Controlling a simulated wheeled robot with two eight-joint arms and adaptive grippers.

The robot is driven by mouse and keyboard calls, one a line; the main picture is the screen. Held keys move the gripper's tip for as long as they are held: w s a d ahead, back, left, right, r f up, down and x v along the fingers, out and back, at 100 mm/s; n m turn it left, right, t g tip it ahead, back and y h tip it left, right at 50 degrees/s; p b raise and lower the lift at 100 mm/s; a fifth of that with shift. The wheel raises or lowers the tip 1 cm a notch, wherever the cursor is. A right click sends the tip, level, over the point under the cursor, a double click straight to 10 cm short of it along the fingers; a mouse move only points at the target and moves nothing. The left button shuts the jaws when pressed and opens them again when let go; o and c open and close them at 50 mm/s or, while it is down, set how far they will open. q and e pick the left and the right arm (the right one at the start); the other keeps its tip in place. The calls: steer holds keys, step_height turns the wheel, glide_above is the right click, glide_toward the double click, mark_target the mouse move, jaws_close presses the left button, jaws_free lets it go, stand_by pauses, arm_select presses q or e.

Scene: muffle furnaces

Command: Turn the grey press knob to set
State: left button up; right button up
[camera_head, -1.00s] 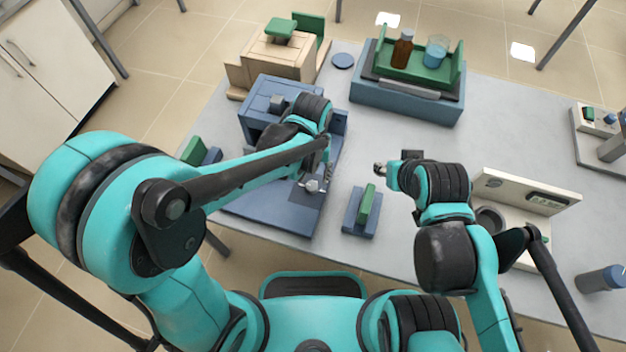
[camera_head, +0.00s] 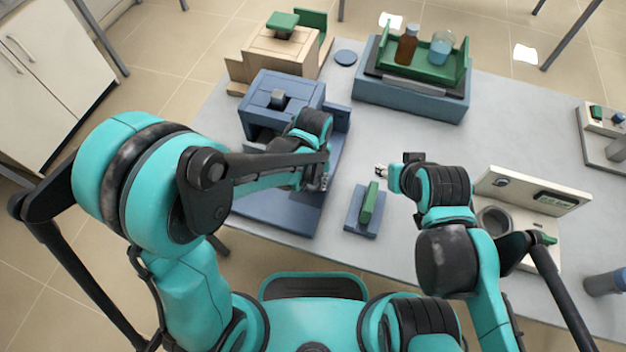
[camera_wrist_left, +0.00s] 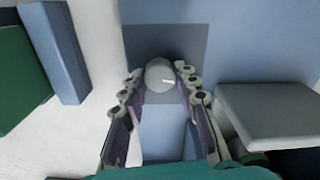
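The grey press knob (camera_wrist_left: 160,75) is a round pale knob with a short white mark, on a dark blue-grey panel in the left wrist view. My left gripper (camera_wrist_left: 163,80) has a finger on either side of it. The fingers stand apart, and I cannot tell whether they touch the knob. In the head view my left gripper (camera_head: 325,182) is at the right side of the blue press (camera_head: 282,92), low over its base, and the arm hides the knob. My right gripper (camera_head: 382,171) is right of the green-and-blue stand; its finger opening is too small to read.
A green block on a blue stand (camera_head: 367,208) is close to the right of the press. A blue box with a green tray (camera_head: 410,98), a bottle and a beaker stands behind. A cream device (camera_head: 530,195) is at right. The table middle is clear.

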arm_select(q)
steer(key=shift+m, duration=0.3)
steer(key=m, duration=0.3)
steer(key=shift+m, duration=0.3)
steer(key=m, duration=0.3)
steer(key=shift+m+b, duration=0.3)
steer(key=m, duration=0.4)
steer(key=shift+m, duration=1.9)
steer(key=o, duration=1.2)
steer(key=shift+c, duration=0.2)
